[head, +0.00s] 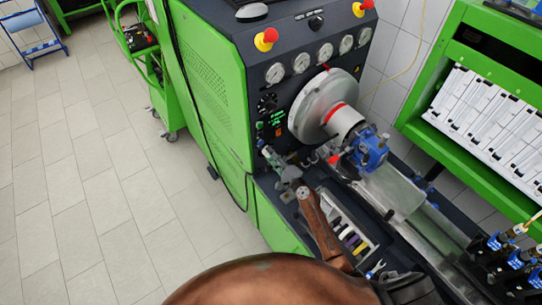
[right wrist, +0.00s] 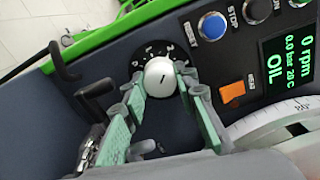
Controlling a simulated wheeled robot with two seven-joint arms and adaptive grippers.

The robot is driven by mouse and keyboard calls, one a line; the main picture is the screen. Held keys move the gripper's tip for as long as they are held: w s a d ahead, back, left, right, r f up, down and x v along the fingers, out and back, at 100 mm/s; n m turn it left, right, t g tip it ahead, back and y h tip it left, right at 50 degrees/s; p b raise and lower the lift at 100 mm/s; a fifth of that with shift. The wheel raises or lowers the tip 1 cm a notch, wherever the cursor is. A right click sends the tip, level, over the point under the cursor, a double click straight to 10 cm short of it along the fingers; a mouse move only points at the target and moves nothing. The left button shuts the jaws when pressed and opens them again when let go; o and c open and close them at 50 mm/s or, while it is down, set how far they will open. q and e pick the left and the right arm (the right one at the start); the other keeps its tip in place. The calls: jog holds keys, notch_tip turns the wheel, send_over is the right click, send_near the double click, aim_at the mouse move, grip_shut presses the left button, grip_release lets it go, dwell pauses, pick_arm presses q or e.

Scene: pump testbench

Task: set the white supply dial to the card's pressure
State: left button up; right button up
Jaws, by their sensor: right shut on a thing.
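The white supply dial (right wrist: 159,78) is a round white knob with a short dark mark, on a black scale with small white numbers, in the right wrist view. Its setting is too small to read for sure. My right gripper (right wrist: 163,92) has its two green-padded fingers on either side of the knob and is shut on it. In the head view my right gripper (head: 272,156) is at the lower left of the bench's control panel, and the dial is hidden or too small there. I see no card I can read. My left gripper is not in view.
Beside the dial are a blue reset button (right wrist: 212,26), a stop button (right wrist: 257,11) and an orange switch (right wrist: 232,92). A black hook-shaped handle (right wrist: 63,63) stands left. A blue pump (head: 369,150) sits right.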

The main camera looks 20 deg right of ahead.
jog(key=o, duration=1.2)
jog(key=shift+c, duration=0.2)
jog(key=v, duration=1.2)
